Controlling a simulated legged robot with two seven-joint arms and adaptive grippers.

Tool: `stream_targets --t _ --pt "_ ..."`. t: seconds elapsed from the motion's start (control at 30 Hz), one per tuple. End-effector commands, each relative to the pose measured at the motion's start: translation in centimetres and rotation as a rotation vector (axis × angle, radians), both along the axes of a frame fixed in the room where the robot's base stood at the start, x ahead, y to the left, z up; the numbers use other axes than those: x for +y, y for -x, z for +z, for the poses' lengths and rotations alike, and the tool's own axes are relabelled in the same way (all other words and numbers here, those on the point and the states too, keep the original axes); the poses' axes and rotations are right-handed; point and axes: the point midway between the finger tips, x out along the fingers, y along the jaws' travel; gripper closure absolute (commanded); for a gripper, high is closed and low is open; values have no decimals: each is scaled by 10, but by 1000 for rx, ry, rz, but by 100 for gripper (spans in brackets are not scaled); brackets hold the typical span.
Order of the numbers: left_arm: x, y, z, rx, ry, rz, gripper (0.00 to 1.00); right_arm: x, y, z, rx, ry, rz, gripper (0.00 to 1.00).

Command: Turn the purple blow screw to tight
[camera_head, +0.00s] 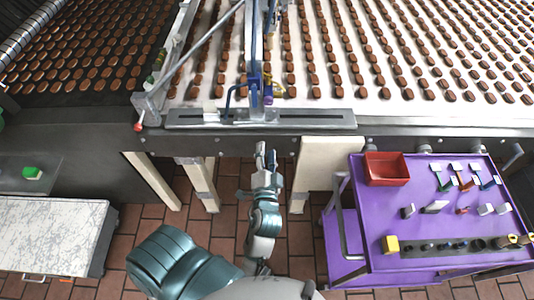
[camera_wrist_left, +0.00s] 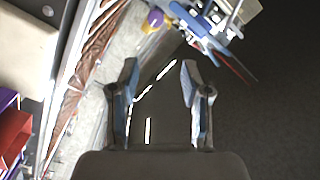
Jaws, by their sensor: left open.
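The purple blow screw (camera_wrist_left: 155,18) shows at the top of the left wrist view, beside a small yellow part. In the head view the purple screw (camera_head: 267,78) is tiny, low on the blue-and-grey upright frame at the conveyor's front edge. My left gripper (camera_head: 266,152) is open and empty, below and in front of that frame. The screw's turned position is too small to tell. My right gripper is not in view.
The conveyor (camera_head: 440,127) carries rows of brown sweets behind its front rail. A slotted grey bar (camera_head: 195,117) lies under the frame. A purple tool cart (camera_head: 370,225) with a red bin (camera_head: 386,168) stands right; a white-topped cabinet (camera_head: 50,235) stands left. Tiled floor lies between.

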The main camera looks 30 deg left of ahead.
Motion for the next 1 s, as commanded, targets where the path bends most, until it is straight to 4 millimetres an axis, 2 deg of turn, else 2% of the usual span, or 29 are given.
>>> stream_targets --t 0.07,0.8,0.87,0.93,0.97,1.0 --pt "-5 0 0 -2 29 3 53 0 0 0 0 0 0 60" --pt "-3 -2 2 -9 28 6 53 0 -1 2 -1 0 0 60" --pt "-6 -5 -4 1 33 -7 53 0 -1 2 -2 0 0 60" --pt "-16 -13 -22 25 48 -40 53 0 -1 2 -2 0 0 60" --pt "-22 -18 -33 42 59 -63 53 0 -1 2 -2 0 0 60" --pt "-32 -25 -54 72 77 -98 53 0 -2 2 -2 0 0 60"
